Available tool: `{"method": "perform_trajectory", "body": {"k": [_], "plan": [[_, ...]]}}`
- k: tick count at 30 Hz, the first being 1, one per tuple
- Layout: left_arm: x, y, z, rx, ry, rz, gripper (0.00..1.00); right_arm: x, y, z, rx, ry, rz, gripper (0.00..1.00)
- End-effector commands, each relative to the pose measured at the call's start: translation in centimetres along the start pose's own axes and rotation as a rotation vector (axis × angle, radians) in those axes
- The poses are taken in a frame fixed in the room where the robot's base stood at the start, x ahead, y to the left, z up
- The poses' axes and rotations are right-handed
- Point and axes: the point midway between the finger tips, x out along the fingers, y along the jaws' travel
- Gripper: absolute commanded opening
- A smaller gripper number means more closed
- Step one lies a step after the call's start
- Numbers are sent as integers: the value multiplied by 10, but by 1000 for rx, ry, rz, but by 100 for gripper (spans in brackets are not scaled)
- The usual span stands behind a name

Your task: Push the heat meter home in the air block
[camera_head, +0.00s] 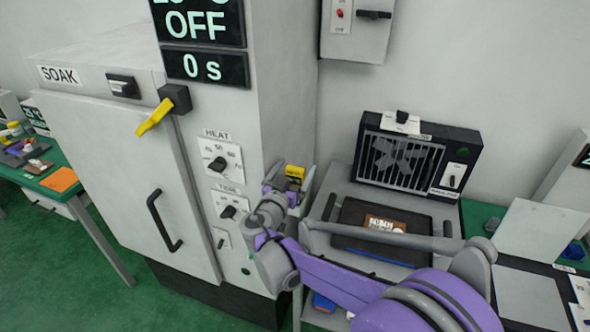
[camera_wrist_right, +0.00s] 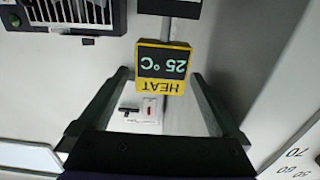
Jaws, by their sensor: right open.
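The heat meter (camera_wrist_right: 163,67) is a small black display with a yellow frame, reading "HEAT 25 °C", upside down in the right wrist view. It also shows as a yellow patch (camera_head: 295,171) in the head view. A short grey stem joins it to a dark block (camera_wrist_right: 168,6) at the wrist view's top edge, which looks like the air block; how deep the stem sits is cut off there. My right gripper (camera_wrist_right: 160,75) is open, with one finger on each side of the meter and narrow gaps visible. It also shows in the head view (camera_head: 288,182). My left gripper is out of view.
A grey oven cabinet (camera_head: 110,140) with a yellow lever (camera_head: 155,117) and knobs stands close left of my right gripper. A black fan unit (camera_head: 415,155) stands behind, right. A dark tray (camera_head: 350,213) holds a brown-and-white item (camera_head: 384,224). A switch box (camera_head: 355,25) hangs above.

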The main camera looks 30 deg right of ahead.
Motion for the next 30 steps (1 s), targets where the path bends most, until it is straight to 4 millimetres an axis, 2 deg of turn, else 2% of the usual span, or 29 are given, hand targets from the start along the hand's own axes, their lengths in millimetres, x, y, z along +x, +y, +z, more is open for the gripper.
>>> {"method": "perform_trajectory", "body": {"k": [5, 15, 19, 24, 30], "plan": [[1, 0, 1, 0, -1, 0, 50, -10, 0, 0, 0, 0, -2, 99], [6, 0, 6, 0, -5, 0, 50, -76, -1, 1, 0, -1, -5, 99], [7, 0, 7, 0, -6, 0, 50, -95, -1, 1, 0, -1, -3, 99], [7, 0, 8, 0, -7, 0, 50, -107, 0, 0, -1, 0, -1, 99], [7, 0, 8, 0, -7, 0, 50, -108, 0, 0, 0, 0, 1, 99]]}}
